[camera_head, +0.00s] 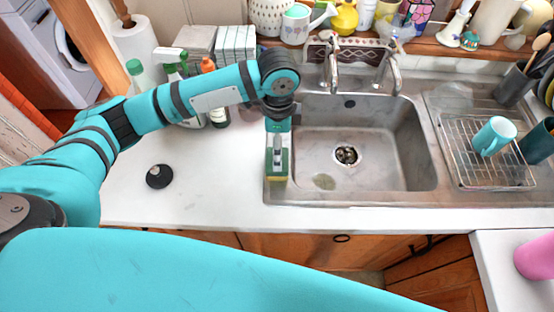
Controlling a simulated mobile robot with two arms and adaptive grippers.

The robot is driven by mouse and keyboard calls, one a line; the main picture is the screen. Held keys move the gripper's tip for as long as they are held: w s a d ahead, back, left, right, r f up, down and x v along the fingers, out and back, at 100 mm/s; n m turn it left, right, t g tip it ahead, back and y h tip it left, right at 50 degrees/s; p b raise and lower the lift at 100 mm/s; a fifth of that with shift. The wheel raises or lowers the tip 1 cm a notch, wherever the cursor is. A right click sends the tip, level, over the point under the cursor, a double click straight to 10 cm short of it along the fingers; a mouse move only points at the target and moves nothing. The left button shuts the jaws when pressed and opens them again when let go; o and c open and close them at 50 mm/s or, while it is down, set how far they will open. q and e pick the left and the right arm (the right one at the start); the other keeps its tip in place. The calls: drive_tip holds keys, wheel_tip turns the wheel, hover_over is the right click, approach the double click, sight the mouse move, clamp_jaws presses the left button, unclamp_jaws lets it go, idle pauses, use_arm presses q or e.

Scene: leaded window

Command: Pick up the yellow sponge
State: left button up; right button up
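The sponge (277,178) stands at the left rim of the sink. It shows green with a thin yellow part, and much of it is covered by my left gripper. My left arm reaches in from the left, and my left gripper (277,153) points down over the sponge. The fingers overlap the sponge in this view. I cannot tell whether they are closed on it or just above it. My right gripper is not in view.
The steel sink (370,170) is empty, just right of the sponge. A faucet (334,65) stands behind it. A wire rack (485,165) holds a teal mug (494,136). Spray bottles (140,78) stand behind my arm. A black round object (159,176) lies on the white counter (215,190), otherwise clear in front.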

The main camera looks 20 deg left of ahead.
use_arm(q)
drive_tip(key=f, duration=0.3)
drive_tip(key=shift+w, duration=0.3)
drive_tip(key=shift+f+p, duration=0.35)
drive_tip(key=shift+f, duration=0.1)
drive_tip(key=shift+s+f+p, duration=0.2)
drive_tip(key=shift+f+p, duration=0.1)
wheel_tip(320, 180, down, 4)
drive_tip(key=shift+s+a+f+p, duration=0.1)
drive_tip(key=shift+f+p, duration=0.1)
drive_tip(key=shift+p, duration=0.5)
drive_tip(key=c, duration=0.6)
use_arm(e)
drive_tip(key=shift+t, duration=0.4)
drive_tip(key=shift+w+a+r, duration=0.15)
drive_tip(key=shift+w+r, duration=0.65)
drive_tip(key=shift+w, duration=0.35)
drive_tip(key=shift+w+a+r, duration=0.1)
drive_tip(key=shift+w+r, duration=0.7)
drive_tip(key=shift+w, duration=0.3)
